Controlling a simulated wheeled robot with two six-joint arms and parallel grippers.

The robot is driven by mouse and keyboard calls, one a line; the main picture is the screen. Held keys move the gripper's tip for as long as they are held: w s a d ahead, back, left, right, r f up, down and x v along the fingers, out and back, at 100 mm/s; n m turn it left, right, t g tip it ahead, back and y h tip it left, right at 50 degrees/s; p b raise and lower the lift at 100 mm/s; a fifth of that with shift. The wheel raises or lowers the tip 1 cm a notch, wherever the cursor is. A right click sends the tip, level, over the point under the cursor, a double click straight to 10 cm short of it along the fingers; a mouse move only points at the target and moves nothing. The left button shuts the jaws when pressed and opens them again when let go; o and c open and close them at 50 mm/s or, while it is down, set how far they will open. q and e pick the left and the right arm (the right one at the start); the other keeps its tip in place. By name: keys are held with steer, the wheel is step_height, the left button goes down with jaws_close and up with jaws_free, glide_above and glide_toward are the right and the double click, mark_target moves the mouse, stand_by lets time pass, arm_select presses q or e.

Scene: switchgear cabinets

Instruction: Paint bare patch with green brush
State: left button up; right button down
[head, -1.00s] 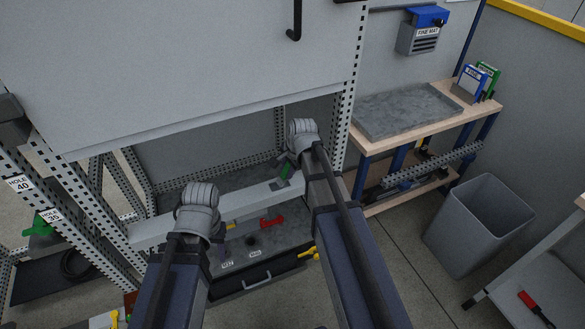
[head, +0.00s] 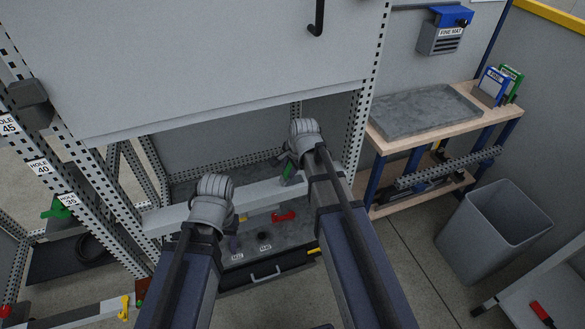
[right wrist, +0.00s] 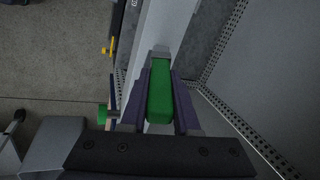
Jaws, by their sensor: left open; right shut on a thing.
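My right gripper (head: 288,166) is shut on the green brush (head: 288,171) at the pale grey crossbeam (head: 185,216) low in the open cabinet bay. In the right wrist view the green brush handle (right wrist: 160,95) lies between the fingers, with a small grey end over the beam (right wrist: 168,22). Whether the brush touches the beam cannot be told. A darker grey area by the brush tip may be the bare patch, but I cannot tell it from the brush end. My left gripper (head: 232,242) is open and empty, largely hidden behind its wrist, over the front of the beam.
Perforated posts (head: 358,130) flank the bay. A workbench (head: 400,140) and a grey bin (head: 495,230) stand right. A shelf with a green item (head: 57,208) is left.

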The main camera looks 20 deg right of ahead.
steer(key=shift+s+a, duration=0.15)
steer(key=shift+a, duration=1.55)
steer(key=shift+d, duration=0.15)
steer(key=shift+d, duration=1.8)
steer(key=shift+d, duration=0.1)
steer(key=shift+w+d, duration=0.2)
steer(key=shift+d, duration=0.7)
steer(key=shift+w+d, duration=0.15)
steer(key=shift+d, duration=0.75)
steer(key=shift+d, duration=0.1)
